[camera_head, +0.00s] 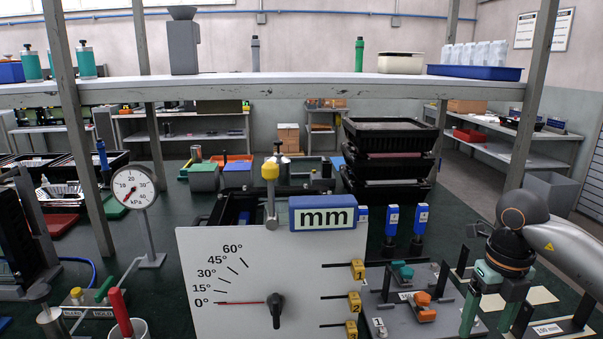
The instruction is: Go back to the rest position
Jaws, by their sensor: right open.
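My right gripper (489,312) comes in from the right edge on its grey and black arm. Its two green fingers point down and stand apart, with nothing visible between them. It hangs at the lower right, just right of a grey fixture plate (392,310) that carries a green and an orange clamp. Whether the fingertips touch anything below cannot be told. My left gripper is not in view.
A pale angle board (222,271) with a dial and an "mm" display (323,213) stands front centre. Stacked black trays (388,155) are behind. A pressure gauge (134,187) stands left. A shelf (280,86) crosses above; its right post (528,100) rises behind my arm.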

